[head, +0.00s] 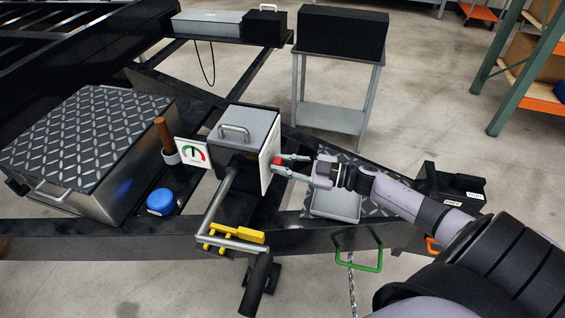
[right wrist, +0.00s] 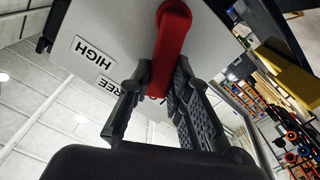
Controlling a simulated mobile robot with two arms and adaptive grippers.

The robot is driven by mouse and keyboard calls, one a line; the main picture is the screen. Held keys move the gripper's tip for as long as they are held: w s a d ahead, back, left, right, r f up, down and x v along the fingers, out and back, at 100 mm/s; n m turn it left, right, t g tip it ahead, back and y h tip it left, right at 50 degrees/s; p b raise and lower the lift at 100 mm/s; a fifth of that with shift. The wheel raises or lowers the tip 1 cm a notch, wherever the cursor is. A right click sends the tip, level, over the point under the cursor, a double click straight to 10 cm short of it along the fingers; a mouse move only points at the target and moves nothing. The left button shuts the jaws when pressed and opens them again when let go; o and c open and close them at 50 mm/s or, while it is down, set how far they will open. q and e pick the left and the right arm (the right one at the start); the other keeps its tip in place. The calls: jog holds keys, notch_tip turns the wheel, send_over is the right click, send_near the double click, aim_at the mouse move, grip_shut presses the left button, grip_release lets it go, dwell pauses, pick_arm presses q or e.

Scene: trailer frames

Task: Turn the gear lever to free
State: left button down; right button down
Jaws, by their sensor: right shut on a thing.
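The red gear lever (right wrist: 174,38) is mounted on a light grey plate (right wrist: 118,28) on the side of the grey gear box (head: 244,127). My right gripper (head: 279,166) reaches in from the right and is shut on the lever's free end. In the right wrist view, the fingers (right wrist: 160,78) stand on both sides of the lever. A HIGH label (right wrist: 94,53) and a partly covered FREE label (right wrist: 106,84) are on the plate. Another label behind the lever tip is mostly hidden by the lever and fingers. My left gripper is out of view.
A bent grey crank (head: 221,195) with a black grip (head: 256,285) stands in front of the box. A green handle (head: 358,262) with a chain hangs at the front.

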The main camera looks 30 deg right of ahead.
jog(key=shift+w+d+r+m+p, duration=0.1)
jog(key=shift+w+d+m+p, duration=0.2)
jog(key=shift+m, duration=0.55)
jog(key=shift+w+d+r+m+p, duration=0.1)
jog(key=shift+w+d+m+p, duration=0.15)
jog(key=shift+m, duration=0.65)
jog(key=shift+w+d+r+m+p, duration=0.1)
jog(key=shift+w+d+m+p, duration=0.15)
jog(key=shift+m, duration=0.6)
jog(key=shift+d, duration=0.1)
jog(key=c, duration=1.5)
grip_release()
jog(key=v, duration=1.2)
